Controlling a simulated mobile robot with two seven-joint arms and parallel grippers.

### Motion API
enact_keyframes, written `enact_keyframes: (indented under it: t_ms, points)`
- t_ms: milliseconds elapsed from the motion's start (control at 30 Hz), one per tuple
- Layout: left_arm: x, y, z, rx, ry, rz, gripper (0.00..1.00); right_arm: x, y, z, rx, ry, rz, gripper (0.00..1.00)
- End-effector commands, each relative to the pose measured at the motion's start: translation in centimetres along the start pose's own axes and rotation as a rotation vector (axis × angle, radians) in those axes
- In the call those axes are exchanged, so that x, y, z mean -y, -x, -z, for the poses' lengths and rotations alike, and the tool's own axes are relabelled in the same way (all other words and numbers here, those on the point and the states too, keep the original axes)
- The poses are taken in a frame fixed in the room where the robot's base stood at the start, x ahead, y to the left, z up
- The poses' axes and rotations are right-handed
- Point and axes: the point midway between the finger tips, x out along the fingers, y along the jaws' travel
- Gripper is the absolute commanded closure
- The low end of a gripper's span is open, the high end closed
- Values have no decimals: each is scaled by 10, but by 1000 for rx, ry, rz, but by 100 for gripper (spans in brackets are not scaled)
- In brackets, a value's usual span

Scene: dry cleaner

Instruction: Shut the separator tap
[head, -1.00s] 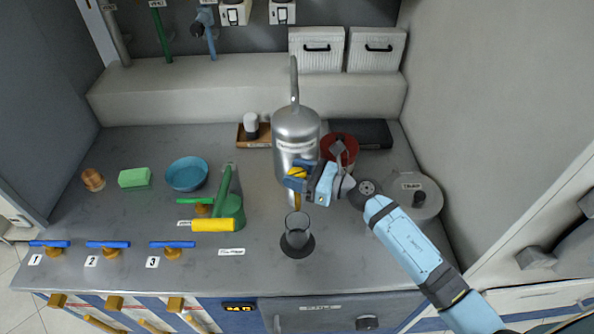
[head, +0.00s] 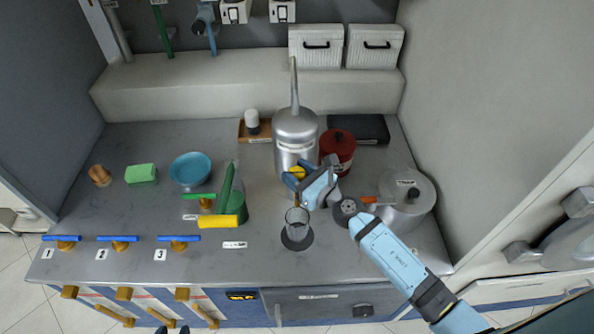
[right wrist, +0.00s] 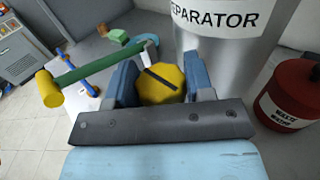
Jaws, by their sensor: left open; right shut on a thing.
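The silver separator (head: 296,128) stands upright near the middle of the counter, and its label shows in the right wrist view (right wrist: 215,14). Its yellow tap knob (right wrist: 161,84) has a dark slanted line across its face. My right gripper (head: 299,178) is shut on this knob, with one blue finger on each side in the wrist view. A clear glass (head: 297,222) stands on a dark disc in front of the separator, below the tap. The spout is mostly hidden by the gripper. Only the dark fingertips of my left gripper (head: 175,314) show at the bottom edge, apart and empty.
A red can (head: 338,146) and a grey lidded pot (head: 404,203) stand right of the separator. Several blue-handled taps (head: 118,239) line the front left. The front middle counter is partly clear.

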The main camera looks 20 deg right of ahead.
Motion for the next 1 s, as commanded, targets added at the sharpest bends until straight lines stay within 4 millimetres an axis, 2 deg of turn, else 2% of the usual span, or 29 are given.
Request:
enact_keyframes:
  t_ms: [167, 200, 267, 300, 567, 667, 767, 1000]
  points:
    - [0, 0, 0, 0, 0, 0, 57, 0, 0, 1, -1, -1, 0, 76]
    - [0, 0, 0, 0, 0, -1, 57, 0, 0, 1, -1, -1, 0, 43]
    - [0, 0, 0, 0, 0, -1, 57, 0, 0, 1, -1, -1, -1, 29]
    - [0, 0, 0, 0, 1, -1, 57, 0, 0, 1, -1, -1, -1, 27]
    - [0, 0, 1, -2, 0, -1, 57, 0, 1, 1, -1, -1, -1, 27]
    - [0, -1, 0, -3, 0, -1, 57, 1, 8, 2, -2, 0, -1, 27]
    - [0, -3, -1, -4, 0, -1, 57, 0, 23, 3, -3, 0, -1, 27]
    - [-2, -11, -11, -4, 2, -6, 57, 0, 79, 5, -4, 1, -2, 27]
